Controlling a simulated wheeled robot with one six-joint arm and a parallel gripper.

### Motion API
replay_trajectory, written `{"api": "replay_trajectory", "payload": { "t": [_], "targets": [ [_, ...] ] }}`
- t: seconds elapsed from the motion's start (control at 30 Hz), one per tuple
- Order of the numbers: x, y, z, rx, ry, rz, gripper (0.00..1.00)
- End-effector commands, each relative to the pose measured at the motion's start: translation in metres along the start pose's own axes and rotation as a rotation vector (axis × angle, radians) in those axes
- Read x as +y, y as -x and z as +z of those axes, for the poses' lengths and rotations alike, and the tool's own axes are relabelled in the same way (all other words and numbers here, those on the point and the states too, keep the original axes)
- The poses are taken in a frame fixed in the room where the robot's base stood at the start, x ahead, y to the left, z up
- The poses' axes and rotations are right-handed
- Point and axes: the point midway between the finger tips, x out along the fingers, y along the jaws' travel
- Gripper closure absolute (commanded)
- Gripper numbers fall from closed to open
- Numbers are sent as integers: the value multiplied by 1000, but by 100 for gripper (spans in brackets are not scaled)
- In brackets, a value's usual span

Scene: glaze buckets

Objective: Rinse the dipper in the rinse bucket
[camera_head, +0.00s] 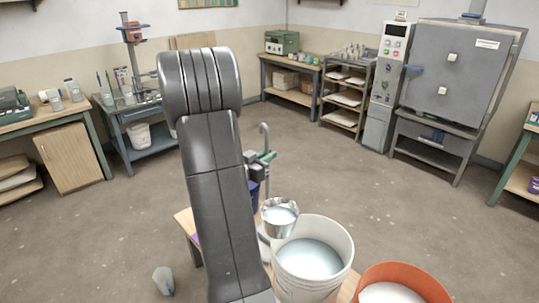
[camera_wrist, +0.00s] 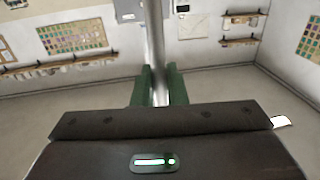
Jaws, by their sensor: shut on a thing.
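The metal dipper (camera_head: 280,217) hangs cup-down from a long hooked handle, and pale liquid shows in its cup. My gripper (camera_head: 262,163), with green fingers, is shut on the handle below the hook. In the wrist view the handle (camera_wrist: 155,45) stands between the two fingers (camera_wrist: 157,88). The cup appears at the back left rim of a white bucket (camera_head: 315,277) holding pale, watery liquid; I cannot tell its exact height over the rim. An orange bucket (camera_head: 418,275) with white liquid stands to the right. No label shows which is the rinse bucket.
The buckets stand on a low wooden bench (camera_head: 184,222), partly hidden by my arm. A dark blue container (camera_head: 252,196) shows behind my arm. A small pale cup (camera_head: 163,280) is on the floor at left. Shelves and a kiln (camera_head: 455,75) line the walls; the floor between is clear.

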Motion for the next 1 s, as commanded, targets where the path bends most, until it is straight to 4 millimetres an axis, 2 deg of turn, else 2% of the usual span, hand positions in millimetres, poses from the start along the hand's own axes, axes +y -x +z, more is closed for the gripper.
{"api": "replay_trajectory", "payload": {
  "t": [0.03,0.27,0.5,1.0],
  "targets": [
    [0,0,8,2,0,0,100],
    [0,0,27,2,0,0,100],
    [16,-10,12,-48,-85,1,100],
    [51,-31,4,-158,-269,-2,100]
  ]
}}
